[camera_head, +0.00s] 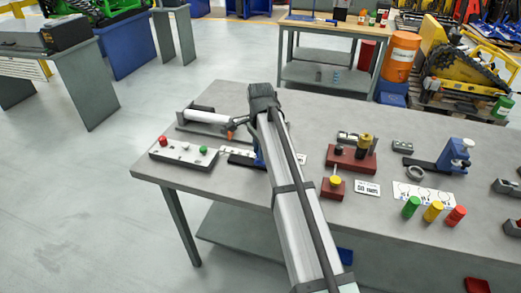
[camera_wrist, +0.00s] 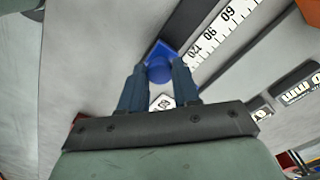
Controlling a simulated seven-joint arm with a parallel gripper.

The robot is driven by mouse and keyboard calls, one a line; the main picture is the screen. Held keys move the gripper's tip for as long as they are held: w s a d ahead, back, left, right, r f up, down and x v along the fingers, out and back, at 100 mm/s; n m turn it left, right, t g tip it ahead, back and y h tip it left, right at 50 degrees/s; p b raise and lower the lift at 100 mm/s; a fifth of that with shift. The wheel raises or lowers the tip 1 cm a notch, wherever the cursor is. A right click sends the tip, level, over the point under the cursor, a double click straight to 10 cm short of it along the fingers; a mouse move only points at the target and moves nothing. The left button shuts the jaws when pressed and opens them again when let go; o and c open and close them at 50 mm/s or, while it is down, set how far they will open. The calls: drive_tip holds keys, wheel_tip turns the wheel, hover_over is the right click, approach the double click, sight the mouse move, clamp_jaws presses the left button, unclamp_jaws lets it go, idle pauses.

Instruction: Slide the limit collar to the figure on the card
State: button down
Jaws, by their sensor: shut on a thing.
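The limit collar (camera_wrist: 161,50) is blue, with a round blue knob, and sits by a white scale strip (camera_wrist: 222,38). The scale shows 60, 90 and 120; the collar is near the 120 end, its exact reading unclear. My gripper (camera_wrist: 160,68) is shut on the collar's knob, one finger on each side. In the head view my arm hides most of the collar, and part of the scale strip (camera_head: 238,154) shows to its left. The wrist view shows a label ending in "0 mm" (camera_wrist: 298,86).
A grey box with red and green buttons (camera_head: 183,152) and a silver cylinder fixture (camera_head: 206,117) are on the left. Red blocks (camera_head: 352,158), a blue clamp (camera_head: 454,155) and green, yellow and red cylinders (camera_head: 433,212) stand on the right. The back of the table is fairly clear.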

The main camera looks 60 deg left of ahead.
drive_tip(key=shift+s+a, duration=0.1)
drive_tip(key=s+a, duration=0.6)
drive_tip(key=shift+s+a, duration=0.25)
drive_tip(key=shift+a, duration=0.05)
drive_tip(key=c, duration=0.8)
unclamp_jaws()
wheel_tip(320, 180, up, 14)
drive_tip(key=shift+f, duration=0.1)
idle(0.4)
